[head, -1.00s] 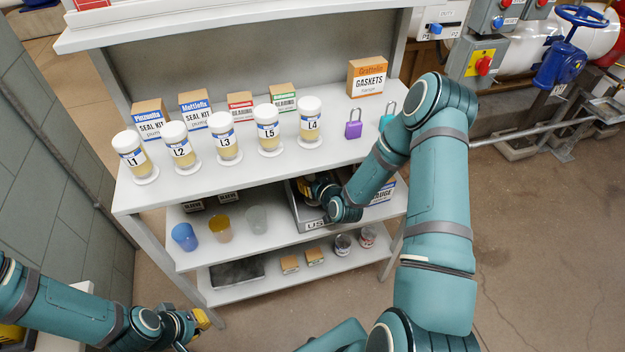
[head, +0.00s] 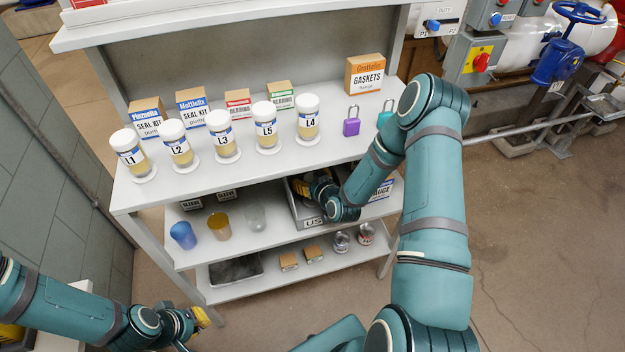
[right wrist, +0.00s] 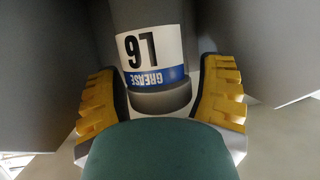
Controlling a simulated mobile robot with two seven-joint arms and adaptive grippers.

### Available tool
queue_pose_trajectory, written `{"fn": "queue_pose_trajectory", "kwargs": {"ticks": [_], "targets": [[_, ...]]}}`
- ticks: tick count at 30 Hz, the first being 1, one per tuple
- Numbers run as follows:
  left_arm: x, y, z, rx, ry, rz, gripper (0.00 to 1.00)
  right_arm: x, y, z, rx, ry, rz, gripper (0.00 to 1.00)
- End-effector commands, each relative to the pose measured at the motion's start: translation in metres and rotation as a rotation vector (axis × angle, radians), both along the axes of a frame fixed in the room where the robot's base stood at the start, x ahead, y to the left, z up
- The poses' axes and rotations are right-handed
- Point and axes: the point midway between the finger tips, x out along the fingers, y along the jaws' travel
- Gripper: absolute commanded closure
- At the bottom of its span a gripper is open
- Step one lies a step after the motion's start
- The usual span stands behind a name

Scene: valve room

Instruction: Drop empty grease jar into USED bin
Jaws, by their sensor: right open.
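The grey USED bin (head: 312,222) stands on the middle shelf, its label partly hidden by my right arm. My right gripper (head: 308,188) reaches into the bin's opening. In the right wrist view a grease jar labelled L6 (right wrist: 150,50) is between the two yellow fingers of my right gripper (right wrist: 160,95). The fingers are spread apart, with a gap at the right side of the jar's dark end. Grey walls surround the jar. The jar is hidden in the head view. My left gripper (head: 196,322) is at the lower left, away from the shelves; its jaws are too small to read.
Several jars with white lids, such as L3 (head: 222,135), stand on the top shelf (head: 330,160) with boxes and padlocks. A blue cup (head: 183,235), an amber cup (head: 219,227) and a clear cup (head: 255,219) stand left of the bin. The upper shelf is close above the bin.

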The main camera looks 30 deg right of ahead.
Motion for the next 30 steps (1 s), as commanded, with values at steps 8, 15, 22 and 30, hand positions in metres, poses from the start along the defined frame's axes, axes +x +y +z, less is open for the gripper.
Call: {"fn": "queue_pose_trajectory", "kwargs": {"ticks": [8,15,22,30], "targets": [[-0.001,0.000,0.005,0.000,0.001,0.000,1.00,-0.017,0.000,0.020,0.000,0.002,-0.001,0.31],[-0.003,0.000,0.014,-0.001,0.006,-0.001,1.00,-0.065,0.003,0.040,0.001,0.003,-0.001,0.31],[-0.004,-0.001,0.019,-0.001,0.009,-0.002,1.00,-0.099,0.006,0.053,0.000,0.002,-0.001,0.31],[-0.004,-0.001,0.020,-0.001,0.010,-0.002,1.00,-0.111,0.007,0.057,0.002,0.004,0.001,0.31]]}}
